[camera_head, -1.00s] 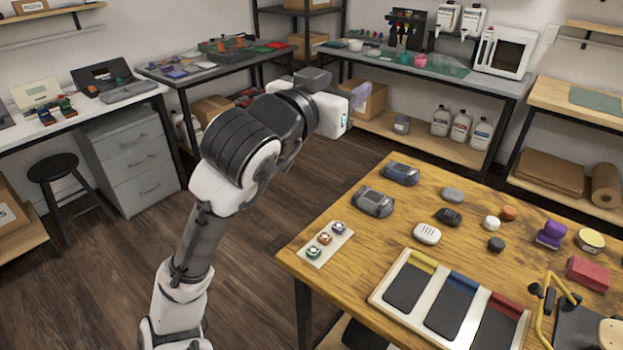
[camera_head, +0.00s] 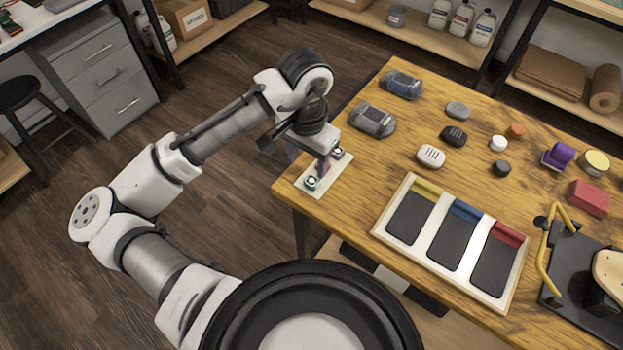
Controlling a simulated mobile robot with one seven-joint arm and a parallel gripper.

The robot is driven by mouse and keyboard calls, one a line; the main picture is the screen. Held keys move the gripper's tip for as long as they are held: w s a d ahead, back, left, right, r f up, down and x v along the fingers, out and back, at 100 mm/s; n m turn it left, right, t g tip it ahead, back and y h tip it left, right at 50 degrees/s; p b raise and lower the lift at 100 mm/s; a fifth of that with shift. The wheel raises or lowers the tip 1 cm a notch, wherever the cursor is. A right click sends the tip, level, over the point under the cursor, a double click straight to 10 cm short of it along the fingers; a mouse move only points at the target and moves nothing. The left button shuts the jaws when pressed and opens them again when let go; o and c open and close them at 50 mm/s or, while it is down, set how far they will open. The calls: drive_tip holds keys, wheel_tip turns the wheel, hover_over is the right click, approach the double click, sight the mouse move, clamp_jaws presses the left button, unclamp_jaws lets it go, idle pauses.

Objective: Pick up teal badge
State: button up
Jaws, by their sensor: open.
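The teal badge (camera_head: 311,183) sits at the near end of a pale strip (camera_head: 338,180) on the left corner of the wooden table. It is in plain view. A purple badge (camera_head: 338,153) sits at the strip's far end. The middle, orange badge is hidden behind my gripper. My gripper (camera_head: 318,166) points down over the strip, just beyond the teal badge. It is open, with nothing seen held in it. I cannot tell how high the fingertips are above the strip.
A tray (camera_head: 433,232) with yellow, blue and red-marked slots lies right of the strip. A black stand with a yellow handle (camera_head: 553,262) is at right. The table's left edge is close to the strip.

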sight(312, 181)
drive_tip(key=shift+w+d+f+p, duration=0.1)
drive_tip(key=shift+d+f+p, duration=0.1)
drive_tip(key=shift+f, duration=1.55)
drive_tip(key=shift+w+d+f+p, duration=0.1)
drive_tip(key=shift+d+f+p, duration=0.1)
drive_tip(key=shift+f, duration=1.5)
drive_tip(key=shift+c, duration=0.4)
drive_tip(key=c, duration=1)
